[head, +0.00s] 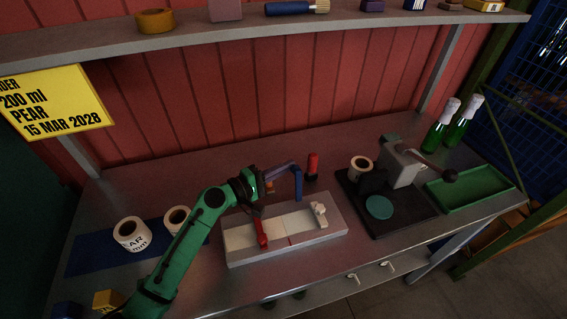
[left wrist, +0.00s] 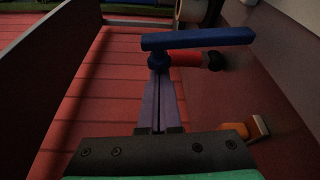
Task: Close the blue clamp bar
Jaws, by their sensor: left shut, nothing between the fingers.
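The blue clamp bar (head: 298,184) stands upright at the back edge of the pale fixture block (head: 327,229). In the left wrist view the bar (left wrist: 198,39) crosses in front of my fingertips. My left gripper (head: 291,166) reaches in from the left, its purple fingers together and empty, with the tips close to the bar's upper end. The fingers also show in the left wrist view (left wrist: 160,100). I cannot tell whether the tips touch the bar. My right gripper is not in view.
A red clamp handle (head: 262,232) and a cream part (head: 319,213) sit on the block. A red-and-black cylinder (head: 312,166) stands just behind the bar. A black press base (head: 403,224) lies to the right. Label rolls (head: 131,234) stand at the left.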

